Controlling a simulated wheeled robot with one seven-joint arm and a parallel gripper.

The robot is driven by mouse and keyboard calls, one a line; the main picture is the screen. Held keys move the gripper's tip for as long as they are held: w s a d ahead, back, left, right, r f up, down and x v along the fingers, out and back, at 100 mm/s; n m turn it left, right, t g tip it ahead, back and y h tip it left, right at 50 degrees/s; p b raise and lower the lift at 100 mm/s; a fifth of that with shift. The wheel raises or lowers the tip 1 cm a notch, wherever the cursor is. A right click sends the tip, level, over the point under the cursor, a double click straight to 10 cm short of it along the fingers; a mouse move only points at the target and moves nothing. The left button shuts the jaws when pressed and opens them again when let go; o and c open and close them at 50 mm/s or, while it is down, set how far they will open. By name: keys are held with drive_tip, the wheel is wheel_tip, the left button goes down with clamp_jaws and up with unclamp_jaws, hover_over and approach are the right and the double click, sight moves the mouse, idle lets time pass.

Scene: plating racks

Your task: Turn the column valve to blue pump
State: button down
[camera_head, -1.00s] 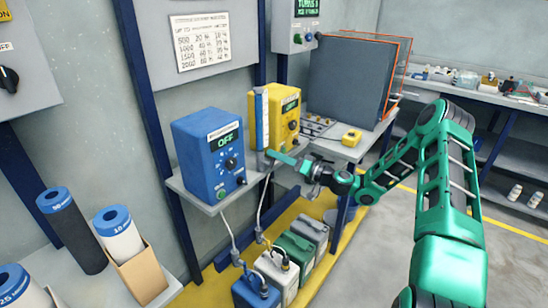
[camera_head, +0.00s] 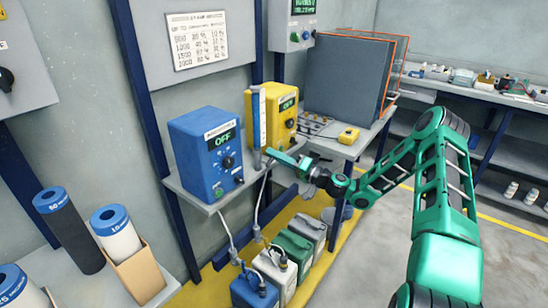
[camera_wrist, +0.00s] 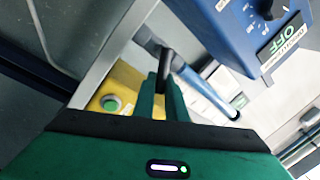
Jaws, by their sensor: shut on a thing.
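The blue pump (camera_head: 206,155) stands on a grey shelf, its display reading OFF. The yellow pump (camera_head: 277,117) stands to its right, also reading OFF. A slim upright column (camera_head: 259,116) stands between them and also shows in the wrist view (camera_wrist: 200,88). My gripper (camera_head: 270,155) is at the foot of the column. In the wrist view my gripper (camera_wrist: 164,98) is shut on a dark valve handle (camera_wrist: 166,62) beside the column's end. The handle's lower part is hidden between the fingers, and its exact pointing direction is hard to tell.
The grey shelf (camera_head: 188,195) carries the pumps. Tubes run down to several canisters (camera_head: 278,273) on a yellow floor strip (camera_head: 214,281). A bench with a large grey panel (camera_head: 343,80) stands behind. Cartridges (camera_head: 65,225) stand at the left. Open floor lies at the right.

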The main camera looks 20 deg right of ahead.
drive_tip(key=shift+w+d, duration=0.15)
drive_tip(key=shift+d, duration=0.1)
drive_tip(key=c, duration=1.8)
unclamp_jaws()
drive_tip(key=shift+c, duration=0.2)
drive_tip(key=shift+o, duration=0.2)
drive_tip(key=shift+a, duration=0.1)
drive_tip(key=shift+f, duration=0.1)
drive_tip(key=v, duration=1)
drive_tip(key=shift+s+d, duration=0.2)
drive_tip(key=shift+s, duration=0.1)
drive_tip(key=shift+f, duration=0.1)
